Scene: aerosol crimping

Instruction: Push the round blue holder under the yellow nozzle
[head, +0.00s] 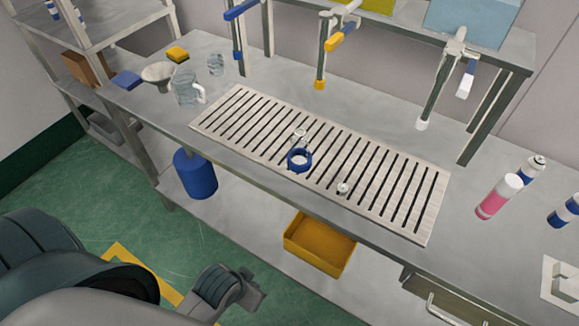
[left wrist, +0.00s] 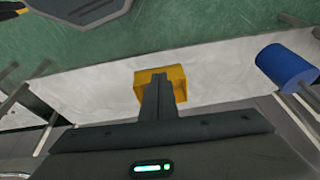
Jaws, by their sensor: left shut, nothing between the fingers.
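The round blue holder (head: 299,160) is a short ring on the slatted grate, near the grate's front edge. A small clear and white piece (head: 299,137) shows just behind it. The yellow nozzle (head: 319,85) hangs under the shelf, behind the holder and slightly to its right, with a clear gap between them. My left gripper (left wrist: 158,80) is shut and empty in the left wrist view, its fingers seen against a yellow bin (left wrist: 178,82). In the head view my left arm is at the lower left, in front of the table and apart from the holder. My right gripper is not in view.
A small white piece (head: 343,187) lies on the grate (head: 436,205) right of the holder. A blue nozzle (head: 237,55) and a white nozzle (head: 422,124) flank the yellow one.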

